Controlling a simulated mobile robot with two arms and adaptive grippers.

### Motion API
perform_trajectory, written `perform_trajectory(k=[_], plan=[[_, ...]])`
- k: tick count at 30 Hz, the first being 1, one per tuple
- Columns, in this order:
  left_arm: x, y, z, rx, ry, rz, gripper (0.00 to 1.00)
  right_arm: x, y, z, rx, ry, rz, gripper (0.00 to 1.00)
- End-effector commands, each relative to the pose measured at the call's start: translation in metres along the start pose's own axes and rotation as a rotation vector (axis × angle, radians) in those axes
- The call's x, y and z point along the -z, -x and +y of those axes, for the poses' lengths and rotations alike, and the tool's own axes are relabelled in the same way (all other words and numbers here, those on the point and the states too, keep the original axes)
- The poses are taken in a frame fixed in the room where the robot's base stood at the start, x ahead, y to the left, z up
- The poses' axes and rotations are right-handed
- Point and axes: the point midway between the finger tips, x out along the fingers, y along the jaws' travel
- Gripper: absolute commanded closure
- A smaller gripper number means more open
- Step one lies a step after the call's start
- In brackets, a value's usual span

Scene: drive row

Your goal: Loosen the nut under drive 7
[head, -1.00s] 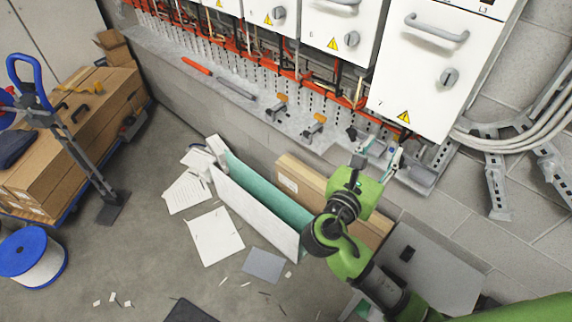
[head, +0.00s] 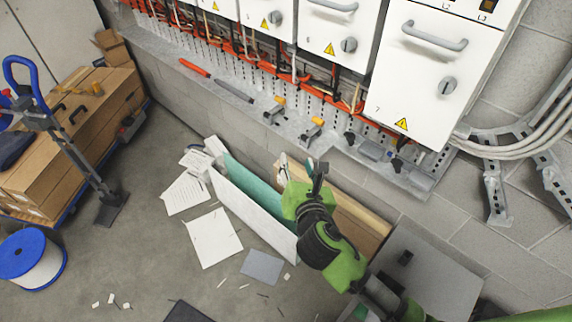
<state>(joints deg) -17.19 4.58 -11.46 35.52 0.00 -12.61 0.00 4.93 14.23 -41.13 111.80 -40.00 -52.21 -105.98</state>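Drive 7 (head: 425,85) is the white cabinet at the right, with a grey handle, a round switch, a yellow warning sign and a small 7 at its lower left. Below it, grey and black fittings (head: 375,150) sit on the ledge; I cannot make out a nut among them. My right gripper (head: 301,165) is left of and below drive 7, in front of the ledge wall and over the long cardboard box. Its fingers look spread apart, with nothing seen held. It appears clear of the drive and fittings. My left gripper is out of view.
The ledge (head: 240,120) carries a red-handled tool (head: 195,68) and orange-topped clamps (head: 312,130). A cardboard box (head: 360,220), a green-lined open box (head: 255,215) and papers (head: 213,237) lie on the floor. Cables (head: 530,135) run at the right.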

Motion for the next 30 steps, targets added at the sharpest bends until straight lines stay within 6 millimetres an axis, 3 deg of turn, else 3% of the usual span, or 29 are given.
perform_trajectory(k=[3, 10, 19, 21, 26, 29, 30], plan=[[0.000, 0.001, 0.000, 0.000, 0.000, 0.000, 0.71, 0.008, 0.002, 0.020, -0.070, -0.034, 0.030, 0.62], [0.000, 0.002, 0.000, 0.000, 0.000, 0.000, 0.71, 0.016, 0.005, 0.041, -0.144, -0.073, 0.060, 0.62], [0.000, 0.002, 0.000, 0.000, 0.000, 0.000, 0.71, 0.017, 0.006, 0.043, -0.152, -0.078, 0.064, 0.62], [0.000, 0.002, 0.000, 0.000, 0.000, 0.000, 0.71, 0.017, 0.006, 0.043, -0.152, -0.078, 0.064, 0.71], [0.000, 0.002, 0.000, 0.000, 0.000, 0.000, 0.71, 0.017, 0.006, 0.043, -0.151, -0.077, 0.063, 0.71], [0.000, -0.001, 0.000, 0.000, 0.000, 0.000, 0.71, 0.027, 0.002, 0.037, -0.141, -0.098, 0.078, 0.71], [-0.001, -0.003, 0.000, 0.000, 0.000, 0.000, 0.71, 0.039, -0.002, 0.030, -0.128, -0.125, 0.096, 0.71]])
